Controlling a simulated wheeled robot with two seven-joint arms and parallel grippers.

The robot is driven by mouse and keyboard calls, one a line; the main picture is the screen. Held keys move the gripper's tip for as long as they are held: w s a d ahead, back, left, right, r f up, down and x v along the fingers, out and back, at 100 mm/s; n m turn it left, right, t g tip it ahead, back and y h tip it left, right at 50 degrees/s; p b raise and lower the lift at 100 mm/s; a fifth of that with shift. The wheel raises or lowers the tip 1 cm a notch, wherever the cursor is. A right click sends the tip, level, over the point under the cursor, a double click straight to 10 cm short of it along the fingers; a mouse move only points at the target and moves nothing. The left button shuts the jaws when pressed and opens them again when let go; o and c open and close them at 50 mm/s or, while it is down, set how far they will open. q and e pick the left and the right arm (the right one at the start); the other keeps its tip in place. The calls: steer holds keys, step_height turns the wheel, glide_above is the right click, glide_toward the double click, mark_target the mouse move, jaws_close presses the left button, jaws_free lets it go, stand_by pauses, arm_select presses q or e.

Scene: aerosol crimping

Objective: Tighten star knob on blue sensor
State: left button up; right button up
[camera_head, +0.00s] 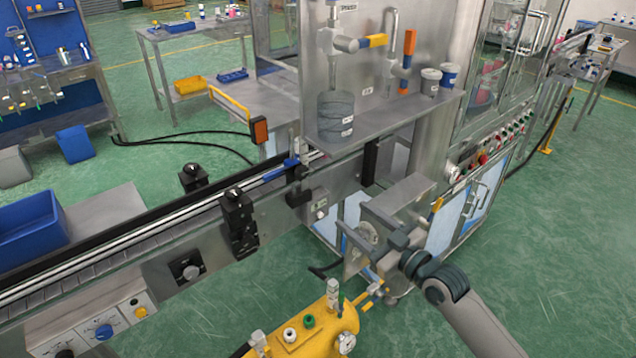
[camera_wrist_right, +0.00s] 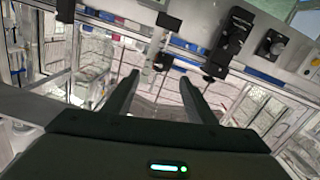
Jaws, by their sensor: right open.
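The blue sensor (camera_head: 291,163) sits at the right end of the conveyor rail, beside a metal bracket. Small black parts (camera_head: 298,196) lie just below it; I cannot tell which is the star knob. My right gripper (camera_head: 352,217) is open and empty, in front of the machine and to the right of and below the sensor. In the right wrist view its two fingers (camera_wrist_right: 159,78) are spread apart with nothing between them. Blue parts on the rail show beyond the fingertips there. My left gripper is not in view.
The conveyor rail carries black clamp blocks (camera_head: 238,222). An orange-faced box (camera_head: 259,131) on an arm stands behind the sensor. A yellow tank with fittings (camera_head: 316,333) is below my right gripper.

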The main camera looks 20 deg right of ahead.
steer(key=shift+s+a+r, duration=0.1)
steer(key=shift+a+r, duration=0.05)
steer(key=shift+r, duration=0.35)
steer(key=shift+s+a+r, duration=0.1)
steer(key=shift+r, duration=0.35)
steer(key=shift+w, duration=0.15)
steer(key=p, duration=0.5)
glide_toward(303, 174)
steer(key=x, duration=0.6)
steer(key=shift+d+f, duration=0.1)
steer(key=shift+w+a, duration=0.25)
steer(key=shift+w, duration=0.4)
steer(key=c, duration=1)
